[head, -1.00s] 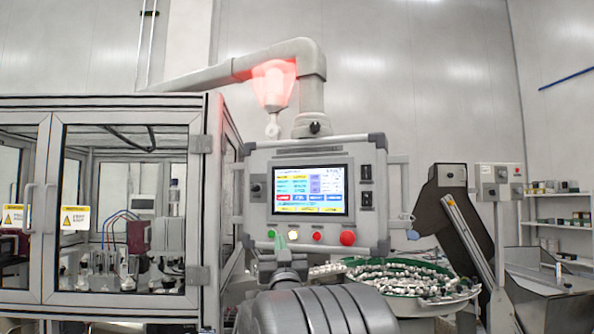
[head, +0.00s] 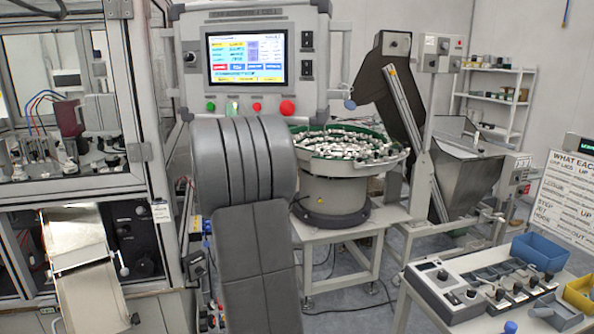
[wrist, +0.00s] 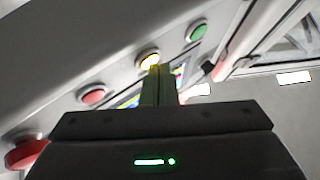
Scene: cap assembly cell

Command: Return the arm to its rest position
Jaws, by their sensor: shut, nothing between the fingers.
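My gripper (wrist: 158,88) shows in the wrist view as greenish fingers, shut with nothing between them. The fingertips point toward the button row of the control panel and overlap the lit yellow button (wrist: 149,58); I cannot tell whether they touch it. A green button (wrist: 197,31) is to the right, a red button (wrist: 92,95) and a large red stop button (wrist: 26,154) to the left. In the head view my arm rises in front of the control panel (head: 335,65) and hides most of the gripper; only a greenish tip shows near the buttons.
A bowl feeder (head: 335,190) full of caps stands right of my arm. A glass-walled machine (head: 70,195) stands at the left. A bench at lower right carries a grey button box (head: 450,297), a blue bin (head: 540,251) and a yellow bin (head: 580,294).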

